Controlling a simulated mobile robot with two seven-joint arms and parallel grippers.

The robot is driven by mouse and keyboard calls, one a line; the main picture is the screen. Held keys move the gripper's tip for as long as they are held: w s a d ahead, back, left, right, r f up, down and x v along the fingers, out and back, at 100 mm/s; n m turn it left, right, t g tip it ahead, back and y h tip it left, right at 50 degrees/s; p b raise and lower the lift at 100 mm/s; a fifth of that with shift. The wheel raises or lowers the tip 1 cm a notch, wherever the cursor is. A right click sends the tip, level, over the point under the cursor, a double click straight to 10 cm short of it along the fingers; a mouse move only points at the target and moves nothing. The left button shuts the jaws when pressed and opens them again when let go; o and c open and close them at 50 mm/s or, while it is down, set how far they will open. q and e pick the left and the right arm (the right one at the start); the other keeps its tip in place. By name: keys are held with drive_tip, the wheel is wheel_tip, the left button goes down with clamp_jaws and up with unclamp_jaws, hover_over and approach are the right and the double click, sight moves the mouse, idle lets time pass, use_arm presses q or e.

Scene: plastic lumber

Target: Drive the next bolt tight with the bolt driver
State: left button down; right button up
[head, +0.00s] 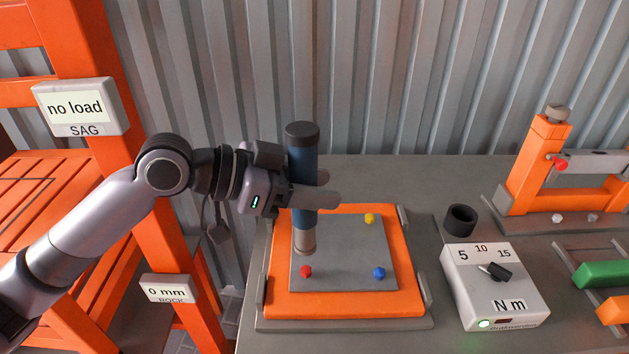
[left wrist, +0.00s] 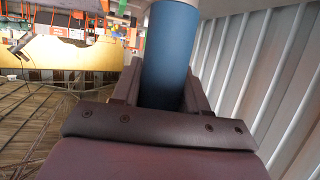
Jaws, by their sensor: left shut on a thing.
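The bolt driver (head: 303,172), a blue cylinder with a dark cap and a metal lower end, stands upright in my left gripper (head: 318,190), which is shut on it. It also fills the middle of the left wrist view (left wrist: 170,60). Its lower end is over the left part of a grey plate (head: 345,255) on an orange block (head: 345,303). A red bolt (head: 306,271) shows just in front of the driver, a blue bolt (head: 379,272) at right and a yellow bolt (head: 370,218) at the back. What is under the driver's tip is hidden. My right gripper is not in view.
A torque box (head: 495,290) marked 5, 10, 15 N m, with a black knob and a green light, stands right of the block. A dark round holder (head: 460,220) is behind it. An orange frame (head: 535,165) stands further right. Signs read "no load" (head: 80,106) and "0 mm" (head: 168,289).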

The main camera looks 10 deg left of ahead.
use_arm(q)
drive_tip(key=b, duration=0.3)
hover_over(314, 243)
drive_tip(key=w, duration=0.1)
drive_tip(key=shift+w+a+f, duration=0.1)
drive_tip(key=shift+f, duration=2.55)
drive_tip(key=shift+p, duration=0.55)
drive_tip(key=shift+f+b, duration=0.75)
drive_tip(key=shift+f, duration=0.85)
